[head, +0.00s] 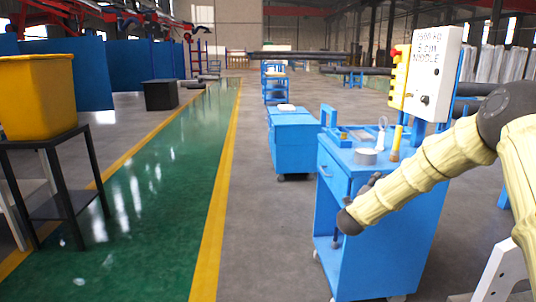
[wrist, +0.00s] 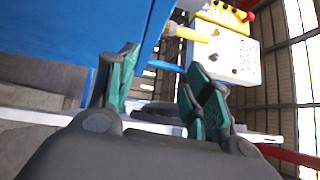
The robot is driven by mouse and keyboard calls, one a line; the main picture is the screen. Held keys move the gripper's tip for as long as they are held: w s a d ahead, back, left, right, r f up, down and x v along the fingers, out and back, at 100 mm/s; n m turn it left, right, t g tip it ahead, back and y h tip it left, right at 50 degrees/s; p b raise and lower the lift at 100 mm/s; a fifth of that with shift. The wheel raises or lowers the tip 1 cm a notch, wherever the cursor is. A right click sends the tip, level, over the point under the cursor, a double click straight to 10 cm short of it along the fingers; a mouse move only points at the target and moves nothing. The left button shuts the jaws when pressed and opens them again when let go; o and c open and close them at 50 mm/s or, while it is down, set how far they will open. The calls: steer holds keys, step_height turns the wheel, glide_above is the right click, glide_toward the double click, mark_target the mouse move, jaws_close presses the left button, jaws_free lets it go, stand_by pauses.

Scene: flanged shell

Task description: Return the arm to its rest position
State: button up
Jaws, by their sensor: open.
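My arm (head: 440,165) comes in from the right in the head view, in a cream cover with dark joints. It reaches across the front of the blue cart (head: 343,255). The blue cart's side (wrist: 60,35) fills the upper left there, and the white control box (wrist: 232,55) is beyond the fingers.
On the cart top are a grey round part (head: 366,156), a yellow-handled tool (head: 396,142) and a control box (head: 431,72) on a post. A second blue cart (head: 293,140) stands behind. A yellow bin (head: 38,97) sits on a dark stand at left. The green walkway (head: 160,200) is clear.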

steer(key=s+a+f+n+y, duration=0.3)
steer(key=s+f+n, duration=0.1)
steer(key=f, duration=0.5)
steer(key=s+a+f+n+g+y, duration=0.1)
steer(key=s+a+f+n+y, duration=0.2)
steer(key=f, duration=0.5)
steer(key=s+a+f+n+y, duration=0.2)
steer(key=s+a+f+n, duration=0.25)
steer(key=f, duration=0.45)
steer(key=s+a+f+n+g+y, duration=0.2)
steer(key=s+f+n+g, duration=0.15)
steer(key=s+f, duration=0.65)
steer(key=s+a+f+n+g+y, duration=0.1)
steer(key=s+a+f+n+g, duration=0.2)
steer(key=s+f, duration=0.7)
steer(key=s+f+n+g+y, duration=0.2)
steer(key=s+n+g, duration=0.55)
steer(key=s, duration=2.35)
step_height(320, 180, up, 21)
steer(key=p, duration=2)
steer(key=shift+s+f+t+p, duration=0.15)
steer(key=shift+s+t+p, duration=0.1)
steer(key=shift+t+p, duration=0.1)
steer(key=shift+a+n, duration=0.1)
steer(key=shift+n, duration=0.15)
